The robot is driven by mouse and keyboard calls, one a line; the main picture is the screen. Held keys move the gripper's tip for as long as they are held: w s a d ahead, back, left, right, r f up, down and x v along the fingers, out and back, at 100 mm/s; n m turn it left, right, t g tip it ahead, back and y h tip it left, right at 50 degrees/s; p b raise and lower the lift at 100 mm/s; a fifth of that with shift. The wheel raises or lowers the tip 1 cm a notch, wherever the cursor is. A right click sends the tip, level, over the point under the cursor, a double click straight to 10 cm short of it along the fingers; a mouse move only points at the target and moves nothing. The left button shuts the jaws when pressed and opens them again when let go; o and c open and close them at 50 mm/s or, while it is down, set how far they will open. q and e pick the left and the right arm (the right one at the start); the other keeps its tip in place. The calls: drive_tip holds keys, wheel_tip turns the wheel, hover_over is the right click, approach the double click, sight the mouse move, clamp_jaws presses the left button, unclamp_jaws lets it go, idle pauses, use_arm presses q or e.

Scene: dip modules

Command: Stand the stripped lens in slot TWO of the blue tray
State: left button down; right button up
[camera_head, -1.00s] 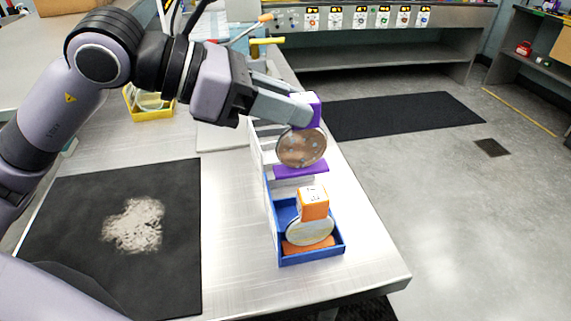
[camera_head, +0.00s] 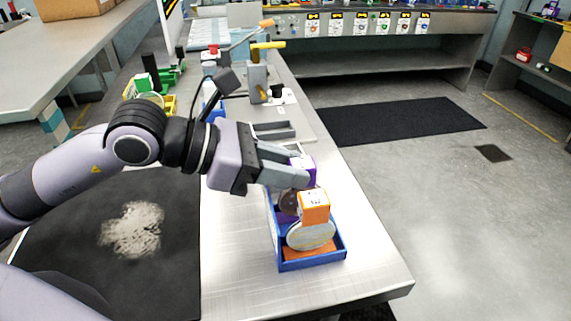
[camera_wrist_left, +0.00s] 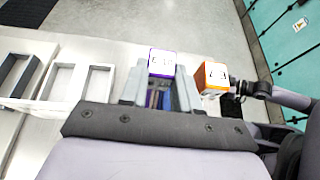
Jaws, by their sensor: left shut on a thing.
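My left gripper (camera_head: 297,176) is shut on the purple grip block (camera_head: 308,165) of a round brownish lens (camera_head: 289,201). The lens hangs below the block, low at the far part of the blue tray (camera_head: 313,263), mostly hidden behind an orange-topped lens. I cannot tell whether it touches the tray floor. The purple block also shows between the fingers in the left wrist view (camera_wrist_left: 162,63). The other lens (camera_head: 311,236), pale with an orange block (camera_head: 314,206), stands upright in the tray's near part. The orange block also shows in the left wrist view (camera_wrist_left: 212,77). My right gripper is out of view.
A grey slotted holder (camera_head: 273,130) stands on the table beyond the tray. A black mat (camera_head: 60,215) with a pale rough patch lies at left. The table's right edge runs close to the tray. Bare metal table lies left of the tray.

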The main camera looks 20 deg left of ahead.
use_arm(q)
drive_tip(key=shift+f, duration=0.15)
drive_tip(key=c, duration=1.2)
unclamp_jaws()
drive_tip(key=shift+f+b, duration=0.1)
drive_tip(key=shift+b, duration=0.2)
drive_tip(key=shift+c, duration=0.2)
drive_tip(key=o, duration=0.4)
drive_tip(key=shift+o, duration=0.2)
drive_tip(key=shift+r+p, duration=0.35)
drive_tip(key=shift+p, duration=0.1)
drive_tip(key=shift+s+a, duration=0.15)
drive_tip(key=shift+a, duration=0.25)
drive_tip(key=b+v, duration=1.1)
